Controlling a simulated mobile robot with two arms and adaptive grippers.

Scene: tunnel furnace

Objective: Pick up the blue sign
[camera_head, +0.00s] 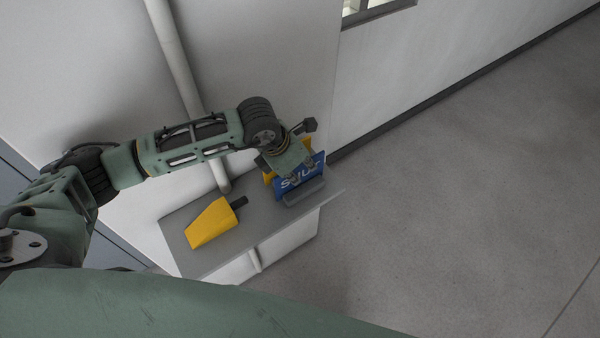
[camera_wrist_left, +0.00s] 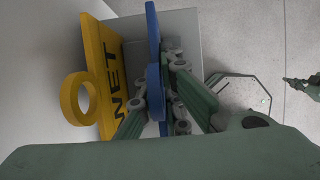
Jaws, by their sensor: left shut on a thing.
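The blue sign (camera_head: 313,171) with white lettering stands upright near the right end of a small grey table. In the left wrist view, the blue sign (camera_wrist_left: 153,35) is seen edge-on. My left gripper (camera_head: 298,175) reaches down over it from above and covers part of its lettering. In the left wrist view, the fingers of my left gripper (camera_wrist_left: 160,105) lie on both sides of the sign and are shut on it. Whether its bottom edge still touches the table or its grey holder is unclear.
A yellow sign (camera_wrist_left: 100,60) with a ring and dark letters stands close beside the blue one. A yellow wedge-shaped object (camera_head: 212,222) with a dark handle lies on the grey table (camera_head: 178,228). A wall and pipe (camera_head: 175,55) stand behind. Open floor (camera_head: 450,190) lies right.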

